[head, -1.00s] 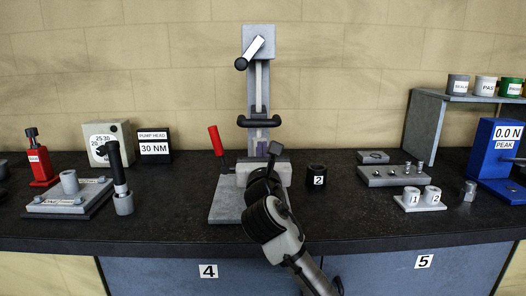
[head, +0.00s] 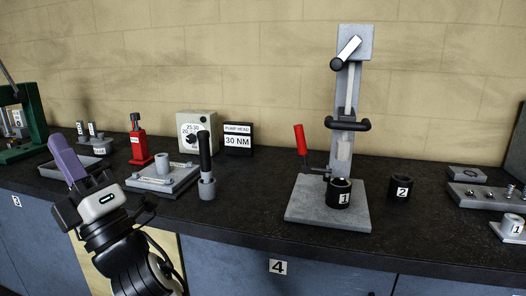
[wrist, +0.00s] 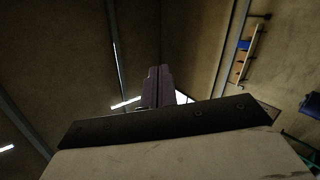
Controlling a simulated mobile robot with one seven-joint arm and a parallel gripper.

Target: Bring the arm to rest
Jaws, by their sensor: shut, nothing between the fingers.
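My gripper (head: 68,160) is at the left of the head view, raised in front of the bench with its purple fingers pointing up and to the left. The fingers are together with nothing between them. In the wrist view the shut fingers (wrist: 158,86) point up toward the ceiling, clear of any object. My arm is folded low at the bottom left of the head view, in front of the bench's front edge.
The black bench (head: 250,213) carries a press stand (head: 345,110) with black cup 1 (head: 338,193) on its base. Cup 2 (head: 400,187) stands to its right. A red jack (head: 138,140), a grey fixture plate (head: 163,178) and an upright black-handled tool (head: 206,165) stand nearer my gripper.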

